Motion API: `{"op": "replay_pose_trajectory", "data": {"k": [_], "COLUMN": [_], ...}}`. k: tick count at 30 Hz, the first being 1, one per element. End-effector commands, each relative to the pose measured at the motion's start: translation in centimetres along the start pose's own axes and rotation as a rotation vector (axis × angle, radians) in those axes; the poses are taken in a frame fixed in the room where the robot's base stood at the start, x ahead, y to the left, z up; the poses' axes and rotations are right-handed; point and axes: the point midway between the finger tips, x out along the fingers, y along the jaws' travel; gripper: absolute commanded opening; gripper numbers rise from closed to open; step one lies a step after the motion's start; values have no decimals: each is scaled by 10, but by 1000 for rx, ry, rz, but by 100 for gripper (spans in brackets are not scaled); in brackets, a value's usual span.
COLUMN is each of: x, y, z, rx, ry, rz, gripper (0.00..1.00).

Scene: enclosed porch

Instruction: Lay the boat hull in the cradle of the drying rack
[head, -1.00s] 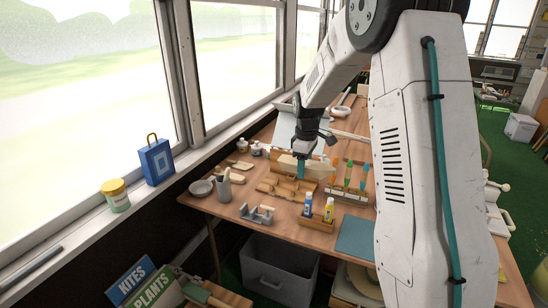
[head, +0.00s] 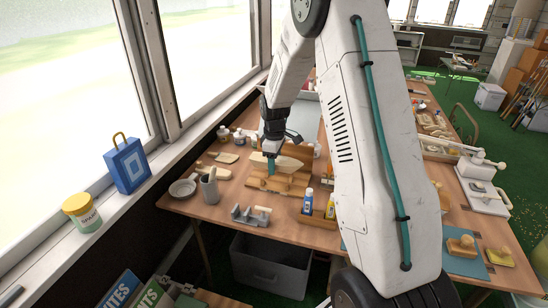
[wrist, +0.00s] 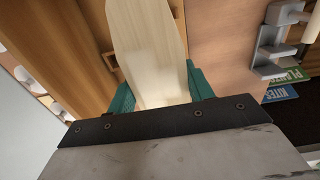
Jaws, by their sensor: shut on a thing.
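The boat hull (wrist: 150,45) is a pale wooden piece with a rounded, tapering end, held between the teal fingers of my gripper (wrist: 163,88) in the wrist view. In the head view my gripper (head: 270,167) points down over the table, with the pale hull (head: 287,163) showing beside its fingers. A low brown wooden stand (head: 284,186), which looks like the drying rack, is directly below and in front of the gripper. The hull appears above it. I cannot tell whether they touch, and my gripper partly hides the cradle.
A grey slotted holder (head: 248,216) stands near the table's front edge. Small bottles (head: 308,201) are right of the stand. A grey cup (head: 209,188) and bowl (head: 183,188) are at the left. My arm hides part of the table's middle.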

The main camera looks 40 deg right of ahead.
Motion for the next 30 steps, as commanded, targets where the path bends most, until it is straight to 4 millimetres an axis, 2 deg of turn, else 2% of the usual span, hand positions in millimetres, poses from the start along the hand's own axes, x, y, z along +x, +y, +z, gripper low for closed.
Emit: {"op": "replay_pose_trajectory", "data": {"k": [6,13,30], "x": [22,39,45], "y": [0,0,0], "z": [0,0,0], "rx": [0,0,0], "ry": [-1,0,0], "rz": [-1,0,0], "gripper": [28,28,28]}}
